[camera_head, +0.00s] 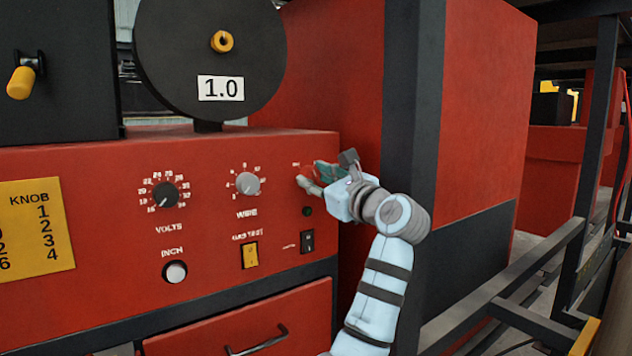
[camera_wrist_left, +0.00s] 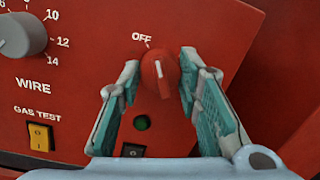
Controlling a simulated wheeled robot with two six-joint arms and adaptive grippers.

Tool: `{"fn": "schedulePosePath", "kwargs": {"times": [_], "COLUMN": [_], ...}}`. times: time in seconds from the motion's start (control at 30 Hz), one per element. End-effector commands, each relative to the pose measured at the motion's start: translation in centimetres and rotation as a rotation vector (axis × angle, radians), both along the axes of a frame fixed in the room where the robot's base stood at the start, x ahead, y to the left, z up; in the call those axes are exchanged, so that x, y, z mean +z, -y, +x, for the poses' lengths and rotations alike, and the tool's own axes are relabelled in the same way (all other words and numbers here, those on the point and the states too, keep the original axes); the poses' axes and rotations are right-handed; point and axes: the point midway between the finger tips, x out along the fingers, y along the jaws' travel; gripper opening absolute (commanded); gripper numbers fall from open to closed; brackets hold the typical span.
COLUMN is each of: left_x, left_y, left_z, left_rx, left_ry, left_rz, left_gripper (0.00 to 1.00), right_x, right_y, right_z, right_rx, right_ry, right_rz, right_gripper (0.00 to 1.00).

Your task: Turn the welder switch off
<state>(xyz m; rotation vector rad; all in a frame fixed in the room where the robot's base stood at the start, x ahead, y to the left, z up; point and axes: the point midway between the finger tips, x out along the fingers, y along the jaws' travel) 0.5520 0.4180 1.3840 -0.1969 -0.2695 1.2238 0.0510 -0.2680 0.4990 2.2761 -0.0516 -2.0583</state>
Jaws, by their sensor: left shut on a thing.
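The welder switch is a red rotary knob (camera_wrist_left: 160,73) with a white pointer line, on the welder's red front panel (camera_head: 110,160). The pointer stands nearly upright, and the OFF label (camera_wrist_left: 141,40) is just above and left of it. My left gripper (camera_wrist_left: 161,63) has its teal-padded fingers on both sides of the knob and is shut on it. In the head view my left gripper (camera_head: 308,175) is at the panel's right end, and its fingers hide most of the knob. My right gripper is not in view.
Left of the switch are the WIRE knob (camera_head: 248,184) and VOLTS knob (camera_head: 165,194). Below are a dark green light (camera_head: 307,211), a black rocker switch (camera_head: 307,242) and the yellow GAS TEST switch (camera_head: 250,254). A dark post (camera_head: 412,100) stands close on the right.

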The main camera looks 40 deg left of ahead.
Motion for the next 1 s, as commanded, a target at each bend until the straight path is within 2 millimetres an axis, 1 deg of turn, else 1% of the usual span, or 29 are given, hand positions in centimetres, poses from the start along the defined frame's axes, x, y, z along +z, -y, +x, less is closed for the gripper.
{"fn": "schedulePosePath", "kwargs": {"times": [0.03, 0.2, 0.4, 0.67, 1.0], "left_x": [-0.25, -0.26, -0.27, -0.27, -0.25], "left_y": [0.04, 0.05, 0.05, 0.05, 0.04], "left_z": [0.08, 0.09, 0.11, 0.11, 0.10], "left_rx": [-0.001, 0.000, -0.001, 0.000, 0.000], "left_ry": [0.029, 0.144, 0.238, 0.288, 0.291], "left_rz": [-0.014, -0.048, -0.077, -0.092, -0.093], "left_gripper": [0.04, 0.04, 0.04, 0.03, 0.04], "right_x": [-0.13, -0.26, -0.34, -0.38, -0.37], "right_y": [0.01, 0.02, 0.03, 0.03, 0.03], "right_z": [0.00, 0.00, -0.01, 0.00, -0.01], "right_rx": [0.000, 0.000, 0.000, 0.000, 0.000], "right_ry": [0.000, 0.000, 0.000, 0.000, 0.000], "right_rz": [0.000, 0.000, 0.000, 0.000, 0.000], "right_gripper": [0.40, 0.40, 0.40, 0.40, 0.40]}}
